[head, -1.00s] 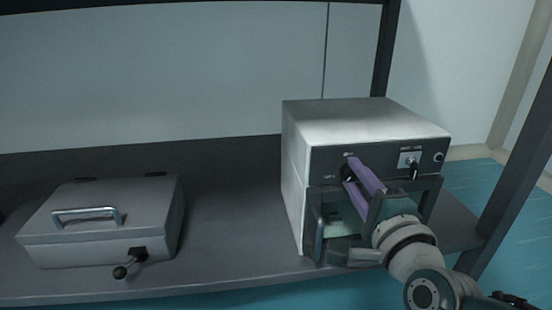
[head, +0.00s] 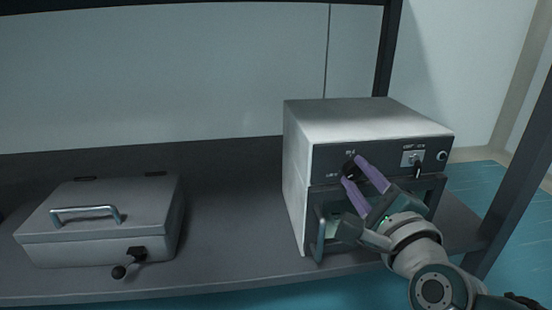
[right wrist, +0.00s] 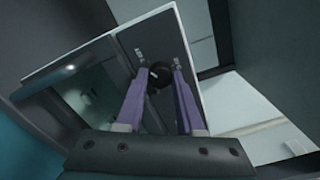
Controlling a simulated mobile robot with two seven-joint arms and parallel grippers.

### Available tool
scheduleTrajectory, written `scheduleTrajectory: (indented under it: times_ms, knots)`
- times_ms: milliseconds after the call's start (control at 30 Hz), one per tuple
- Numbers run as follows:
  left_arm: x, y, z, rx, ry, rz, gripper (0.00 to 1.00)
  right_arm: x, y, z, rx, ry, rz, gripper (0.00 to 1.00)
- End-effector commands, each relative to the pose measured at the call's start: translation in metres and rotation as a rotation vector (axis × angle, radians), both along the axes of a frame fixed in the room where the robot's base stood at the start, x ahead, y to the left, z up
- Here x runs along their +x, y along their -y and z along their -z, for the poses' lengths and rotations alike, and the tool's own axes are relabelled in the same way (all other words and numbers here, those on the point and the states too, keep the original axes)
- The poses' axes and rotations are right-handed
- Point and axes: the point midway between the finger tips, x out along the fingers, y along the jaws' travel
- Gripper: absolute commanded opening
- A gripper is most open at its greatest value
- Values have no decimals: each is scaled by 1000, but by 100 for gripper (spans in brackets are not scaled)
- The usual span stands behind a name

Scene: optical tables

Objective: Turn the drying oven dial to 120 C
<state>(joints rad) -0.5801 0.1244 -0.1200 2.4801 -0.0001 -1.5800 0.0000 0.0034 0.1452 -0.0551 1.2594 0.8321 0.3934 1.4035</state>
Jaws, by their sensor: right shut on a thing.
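The drying oven (head: 365,120) is a grey-white box with a dark front panel, standing on the right part of the table. Its round black dial (head: 351,170) is on the left of the panel, with small white markings around it that are too small to read. My right gripper (head: 354,171) has its purple fingers shut on the dial, one on each side. In the right wrist view the dial (right wrist: 158,76) shows between the fingertips, with a pale pointer mark. My left gripper is not in view.
A switch plate (head: 412,158) and a small round knob (head: 442,156) sit right of the dial. The oven door has a handle (head: 320,240). A grey lidded box (head: 100,225) with a handle and latch lies at left. The table between is clear.

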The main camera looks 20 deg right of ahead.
Motion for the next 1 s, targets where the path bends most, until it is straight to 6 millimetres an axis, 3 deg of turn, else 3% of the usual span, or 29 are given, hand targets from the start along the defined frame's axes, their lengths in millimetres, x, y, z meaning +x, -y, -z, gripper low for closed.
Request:
scheduleTrajectory:
  times_ms: [167, 200, 467, 767, 1000]
  knots:
    - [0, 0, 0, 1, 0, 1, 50, 0, 0, 0, 3, 2, 0, 0]
    - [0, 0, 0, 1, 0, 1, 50, 0, 0, 0, 3, 2, 0, 38]
    - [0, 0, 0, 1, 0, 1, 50, 0, 0, 0, 1, 1, 0, 67]
    - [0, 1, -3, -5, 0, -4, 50, -4, -1, -1, 0, -1, 0, 67]
    - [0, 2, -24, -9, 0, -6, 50, -44, -10, -4, -2, -5, -1, 67]
